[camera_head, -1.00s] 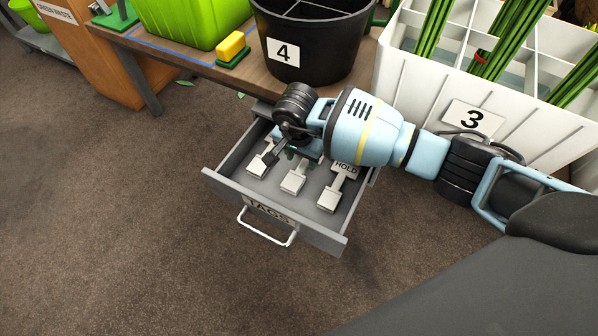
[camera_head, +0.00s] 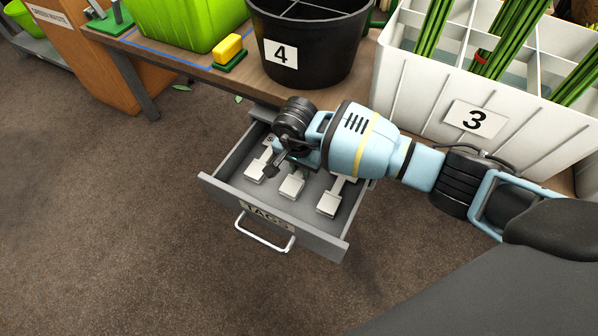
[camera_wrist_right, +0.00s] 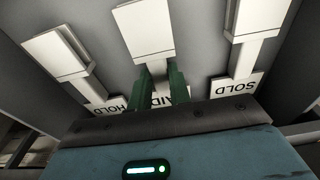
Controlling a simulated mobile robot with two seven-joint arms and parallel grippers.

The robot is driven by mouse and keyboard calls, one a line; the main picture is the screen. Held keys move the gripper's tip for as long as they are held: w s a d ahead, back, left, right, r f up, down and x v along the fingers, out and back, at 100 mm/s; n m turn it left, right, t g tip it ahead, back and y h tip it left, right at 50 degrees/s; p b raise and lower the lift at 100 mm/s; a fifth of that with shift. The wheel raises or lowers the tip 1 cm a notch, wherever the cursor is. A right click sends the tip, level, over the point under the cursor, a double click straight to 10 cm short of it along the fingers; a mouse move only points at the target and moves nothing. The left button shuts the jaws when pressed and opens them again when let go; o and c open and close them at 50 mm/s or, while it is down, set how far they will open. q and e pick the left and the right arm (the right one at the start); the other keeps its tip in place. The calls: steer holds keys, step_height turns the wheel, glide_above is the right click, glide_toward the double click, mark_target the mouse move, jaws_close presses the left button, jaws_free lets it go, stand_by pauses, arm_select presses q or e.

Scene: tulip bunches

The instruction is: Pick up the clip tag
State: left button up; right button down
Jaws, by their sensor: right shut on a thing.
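Three white clip tags lie in a row in the open grey drawer (camera_head: 322,236). The middle clip tag (camera_head: 292,186), whose partly covered label ends in "AID", also shows in the right wrist view (camera_wrist_right: 143,30). My right gripper (camera_wrist_right: 157,88) is shut on this tag's narrow stem, with green fingers on both sides. In the head view the wrist hides most of the fingers and the tag's label end. The SOLD tag (camera_wrist_right: 252,20) and the HOLD tag (camera_wrist_right: 58,52) lie on either side, apart from the fingers. My left gripper is not in view.
The drawer's walls stand close around the tags. Behind it are a black bucket marked 4 (camera_head: 318,75), a yellow-topped block (camera_head: 229,47) and a green crate (camera_head: 185,20). A white divided bin marked 3 (camera_head: 420,95) stands at right. Floor in front is clear.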

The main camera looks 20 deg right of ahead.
mark_target(293, 182)
steer(key=shift+r, duration=0.1)
